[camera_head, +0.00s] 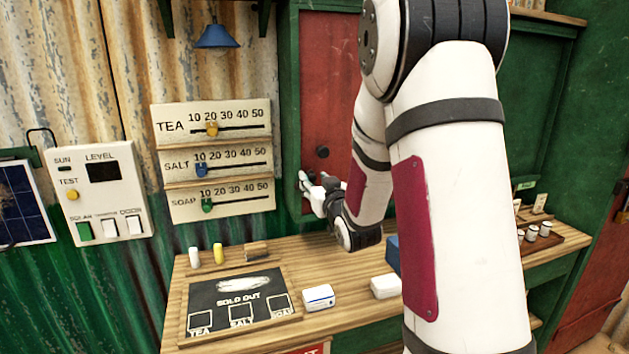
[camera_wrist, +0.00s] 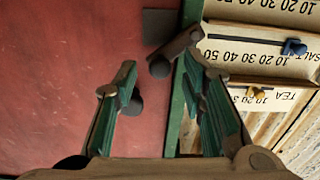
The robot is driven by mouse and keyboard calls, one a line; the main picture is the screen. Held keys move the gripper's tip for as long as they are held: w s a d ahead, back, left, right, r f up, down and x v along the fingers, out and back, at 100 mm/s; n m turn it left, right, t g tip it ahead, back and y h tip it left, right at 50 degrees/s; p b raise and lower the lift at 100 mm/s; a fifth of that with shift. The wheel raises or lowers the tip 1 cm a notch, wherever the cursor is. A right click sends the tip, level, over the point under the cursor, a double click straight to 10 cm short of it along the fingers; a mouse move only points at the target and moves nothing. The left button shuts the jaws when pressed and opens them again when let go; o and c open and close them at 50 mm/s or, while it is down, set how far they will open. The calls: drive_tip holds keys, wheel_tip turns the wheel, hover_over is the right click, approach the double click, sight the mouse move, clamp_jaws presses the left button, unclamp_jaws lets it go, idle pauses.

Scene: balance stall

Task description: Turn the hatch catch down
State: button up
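The red hatch panel (camera_head: 328,70) stands in a green frame behind the counter. It fills the left of the wrist view (camera_wrist: 60,75), which appears upside down. The hatch catch (camera_wrist: 178,52) is a dark bar at the green frame edge, its rounded end over the red panel. A dark plate (camera_wrist: 158,24) is beside it. My gripper (camera_wrist: 160,72) is open, with the catch's rounded end between its fingertips; contact cannot be told. In the head view my gripper (camera_head: 311,184) is at the hatch's lower left and the catch cannot be made out.
A dark round knob (camera_head: 322,152) is on the hatch, partly behind a finger in the wrist view (camera_wrist: 134,104). Price slider boards (camera_head: 235,182) hang left of the hatch. The counter (camera_head: 340,325) below holds a sold-out board (camera_head: 205,300) and small boxes (camera_head: 318,297).

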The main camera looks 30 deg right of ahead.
drive_tip(key=shift+w+d, duration=0.15)
drive_tip(key=shift+w, duration=0.3)
clamp_jaws()
drive_tip(key=shift+d+f, duration=0.1)
drive_tip(key=shift+s+d+f+m+b, duration=0.15)
drive_tip(key=shift+f+m+b, duration=0.3)
drive_tip(key=shift+m, duration=0.95)
drive_tip(key=shift+w+d+f+m+b, duration=0.1)
drive_tip(key=shift+d+f+m+b, duration=0.3)
drive_tip(key=shift+m, duration=1)
drive_tip(key=shift+s+a+f+m+b, duration=0.1)
drive_tip(key=shift+f+m+b, duration=0.35)
drive_tip(key=shift+m, duration=0.95)
drive_tip(key=shift+f, duration=0.1)
